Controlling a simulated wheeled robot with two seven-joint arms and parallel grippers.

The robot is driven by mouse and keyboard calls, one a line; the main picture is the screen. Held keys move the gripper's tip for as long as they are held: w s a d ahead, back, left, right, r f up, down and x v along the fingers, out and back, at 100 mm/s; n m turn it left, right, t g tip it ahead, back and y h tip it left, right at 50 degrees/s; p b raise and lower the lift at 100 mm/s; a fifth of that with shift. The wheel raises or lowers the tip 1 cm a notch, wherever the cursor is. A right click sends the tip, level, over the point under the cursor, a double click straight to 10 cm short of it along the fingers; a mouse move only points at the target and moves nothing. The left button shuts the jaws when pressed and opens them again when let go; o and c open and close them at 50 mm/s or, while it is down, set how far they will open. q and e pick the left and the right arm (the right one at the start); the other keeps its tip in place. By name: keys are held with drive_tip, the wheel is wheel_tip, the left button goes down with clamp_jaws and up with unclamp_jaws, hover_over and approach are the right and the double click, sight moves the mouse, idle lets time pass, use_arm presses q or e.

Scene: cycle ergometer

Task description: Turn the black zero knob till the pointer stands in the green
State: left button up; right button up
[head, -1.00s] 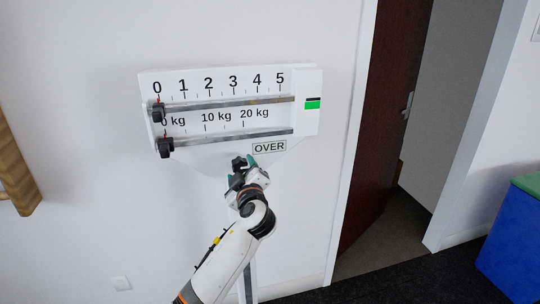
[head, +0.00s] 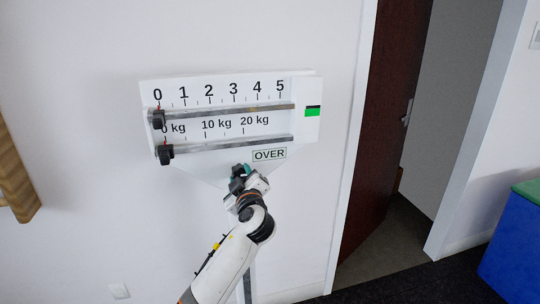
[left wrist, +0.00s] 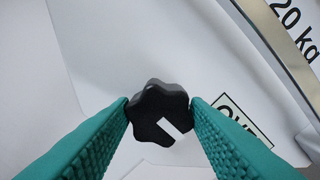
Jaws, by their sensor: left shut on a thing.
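The black zero knob (left wrist: 152,98) is lobed, with a white mark on its face, and fills the middle of the left wrist view. My left gripper (left wrist: 158,112) is shut on it, with one teal finger on each side. In the head view this gripper (head: 241,172) is at the lower part of the white scale panel (head: 215,158) and largely hides the knob. The green band (head: 312,113) is at the panel's right end. A dark pointer bar (head: 313,106) shows at the band's top edge. My right gripper is not in view.
An OVER sign (head: 269,155) is just above and right of the gripper. Two black sliding weights (head: 158,119) (head: 165,154) sit at the left ends of the beams. An open doorway and a blue box (head: 512,245) are to the right.

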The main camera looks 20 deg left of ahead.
use_arm(q)
drive_tip(key=m+p, duration=0.1)
drive_tip(key=m, duration=0.1)
drive_tip(key=shift+m, duration=0.6)
drive_tip(key=shift+m, duration=0.9)
drive_tip(key=shift+f, duration=0.1)
drive_tip(key=o, duration=0.7)
